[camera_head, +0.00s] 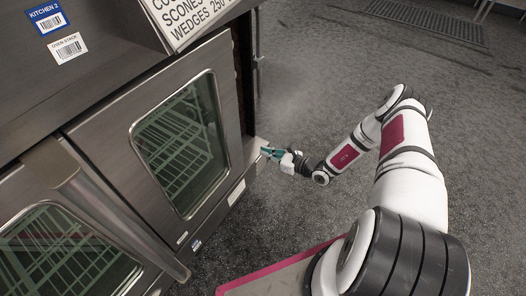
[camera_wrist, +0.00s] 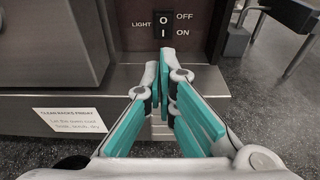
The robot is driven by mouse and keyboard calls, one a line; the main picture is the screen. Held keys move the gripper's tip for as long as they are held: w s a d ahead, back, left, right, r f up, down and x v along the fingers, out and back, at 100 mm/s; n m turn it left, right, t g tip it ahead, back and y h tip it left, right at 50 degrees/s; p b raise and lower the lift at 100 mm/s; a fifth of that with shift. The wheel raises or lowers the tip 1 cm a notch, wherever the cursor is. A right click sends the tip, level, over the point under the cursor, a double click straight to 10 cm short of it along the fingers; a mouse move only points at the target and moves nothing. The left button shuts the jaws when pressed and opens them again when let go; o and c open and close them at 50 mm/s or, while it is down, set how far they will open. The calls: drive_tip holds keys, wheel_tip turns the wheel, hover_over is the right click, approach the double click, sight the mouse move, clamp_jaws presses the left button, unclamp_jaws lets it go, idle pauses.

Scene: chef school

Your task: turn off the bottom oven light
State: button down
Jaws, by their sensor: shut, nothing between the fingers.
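The oven light switch (camera_wrist: 164,23) is a small black rocker marked O above I on a dark panel, with LIGHT at its left, OFF by its upper end and ON by its lower end. Which end is pressed in, I cannot tell. My gripper (camera_wrist: 160,62) has teal fingers, shut with nothing between them. In the wrist view its tips show just below the switch; contact is not clear. In the head view my gripper (camera_head: 268,151) is at the right edge of the oven (camera_head: 108,140), low beside its glass door, and the switch cannot be made out.
A steel ledge (camera_wrist: 60,121) runs under the panel, with a white notice on its front. A projecting dark block (camera_wrist: 50,45) stands left of the switch. Dark legs (camera_wrist: 298,55) stand at the right. Grey floor (camera_head: 310,70) right of the oven is open.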

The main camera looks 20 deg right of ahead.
drive_tip(key=b+x, duration=0.1)
drive_tip(key=x, duration=0.2)
drive_tip(key=b+x, duration=0.1)
drive_tip(key=x, duration=0.3)
drive_tip(key=b+x, duration=0.1)
drive_tip(key=x, duration=0.2)
drive_tip(key=shift+w+a+r, duration=0.15)
drive_tip(key=shift+w+r, duration=0.05)
drive_tip(key=shift+r, duration=0.15)
drive_tip(key=shift+w+a+r+b, duration=0.15)
drive_tip(key=shift+w+a+b, duration=0.15)
drive_tip(key=shift+w, duration=0.1)
